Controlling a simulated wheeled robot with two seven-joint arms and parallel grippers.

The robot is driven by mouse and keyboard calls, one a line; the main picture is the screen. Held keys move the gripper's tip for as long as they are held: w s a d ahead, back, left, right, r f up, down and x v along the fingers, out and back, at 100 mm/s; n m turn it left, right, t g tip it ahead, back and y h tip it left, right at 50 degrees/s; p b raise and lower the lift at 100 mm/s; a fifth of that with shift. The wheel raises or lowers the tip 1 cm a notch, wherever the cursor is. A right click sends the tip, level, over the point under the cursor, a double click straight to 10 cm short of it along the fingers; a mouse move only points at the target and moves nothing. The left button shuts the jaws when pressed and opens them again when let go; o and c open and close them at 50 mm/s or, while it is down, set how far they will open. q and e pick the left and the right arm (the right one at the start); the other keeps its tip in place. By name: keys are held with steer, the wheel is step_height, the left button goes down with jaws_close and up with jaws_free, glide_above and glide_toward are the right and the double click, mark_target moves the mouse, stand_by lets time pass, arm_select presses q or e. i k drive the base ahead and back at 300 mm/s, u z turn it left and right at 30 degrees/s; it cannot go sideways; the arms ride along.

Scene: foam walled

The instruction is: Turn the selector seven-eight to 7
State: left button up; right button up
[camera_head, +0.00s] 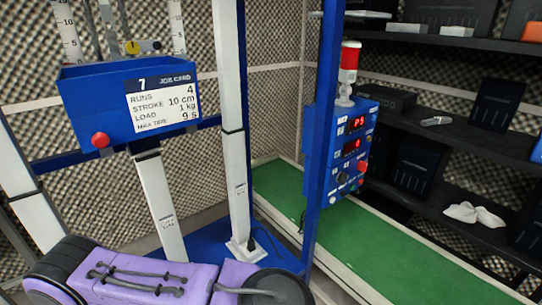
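A blue control box (341,150) is fixed to a blue upright post right of centre. Its face has two red displays, the upper reading P5 and the lower apparently 0. A dark round knob (342,179) sits low on the face, with a red button (362,166) to its right. The knob's markings and pointer are too small to read, so I cannot tell whether it is the selector seven-eight or where it points. A blue bin (90,88) at left carries a job card (162,103) headed 7. Neither gripper is in view.
A red-and-white beacon (348,66) tops the control box. A red button (100,140) is on the blue bin; a yellow knob (132,47) is behind it. White posts (228,60) stand left of the box. Dark shelves (440,125) fill the right; a green strip (390,250) runs below.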

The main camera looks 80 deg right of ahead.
mark_target(342, 177)
steer(key=z, duration=3.7)
steer(key=k, duration=1.15)
steer(key=z, duration=1.25)
steer(key=i, duration=0.9)
steer(key=u, duration=0.55)
steer(key=i, duration=0.75)
steer(key=u, duration=0.6)
